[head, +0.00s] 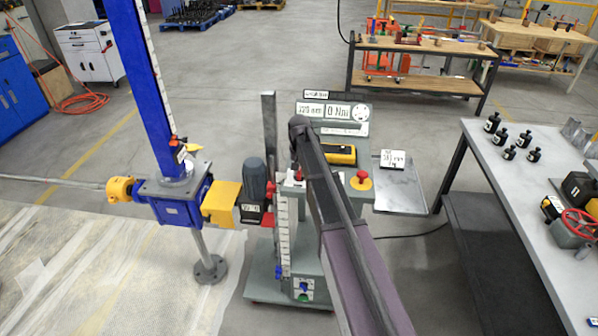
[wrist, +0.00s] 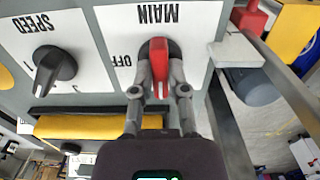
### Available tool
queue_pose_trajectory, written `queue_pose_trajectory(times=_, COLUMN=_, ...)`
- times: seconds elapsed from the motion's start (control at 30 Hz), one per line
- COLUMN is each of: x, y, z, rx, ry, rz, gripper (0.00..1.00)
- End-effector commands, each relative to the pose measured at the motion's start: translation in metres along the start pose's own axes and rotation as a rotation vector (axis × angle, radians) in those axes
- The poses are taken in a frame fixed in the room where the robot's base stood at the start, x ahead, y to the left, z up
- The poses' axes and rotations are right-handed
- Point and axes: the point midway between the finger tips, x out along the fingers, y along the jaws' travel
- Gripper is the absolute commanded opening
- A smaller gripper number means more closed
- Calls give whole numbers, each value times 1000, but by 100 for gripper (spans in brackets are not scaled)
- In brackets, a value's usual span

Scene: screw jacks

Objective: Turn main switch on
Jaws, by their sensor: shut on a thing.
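The main switch (wrist: 159,60) is a red rotary knob on a white plate marked MAIN and OFF, seen upside down in the wrist view. My gripper (wrist: 160,88) is shut on the red knob, with one grey finger on each side of it. The knob's red bar points down in the wrist view, roughly in line with the fingers; the OFF mark is to its left. An ON mark is not visible. In the head view my arm runs across the control cabinet (head: 350,112) and hides the fingertips and most of the switch area.
A black SPEED knob (wrist: 55,68) sits left of the main switch. The cabinet also bears displays, one reading 0 Nm (head: 346,112), and a red emergency button (head: 361,178). A blue screw jack (head: 180,200) stands to the left. A workbench (head: 500,165) stands to the right.

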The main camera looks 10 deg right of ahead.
Motion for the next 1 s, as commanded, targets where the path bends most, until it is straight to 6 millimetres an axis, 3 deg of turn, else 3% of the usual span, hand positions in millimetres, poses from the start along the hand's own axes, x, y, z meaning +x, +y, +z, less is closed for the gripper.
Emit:
queue_pose_trajectory(times=0.1, x=0, y=0, z=0, rx=-1, ry=0, rz=0, gripper=0)
queue_pose_trajectory(times=0.13, x=0, y=0, z=0, rx=-1, ry=0, rz=0, gripper=26)
queue_pose_trajectory(times=0.23, x=0, y=0, z=0, rx=0, ry=0, rz=0, gripper=54)
queue_pose_trajectory(times=1.0, x=0, y=0, z=0, rx=97, ry=0, rz=0, gripper=54)
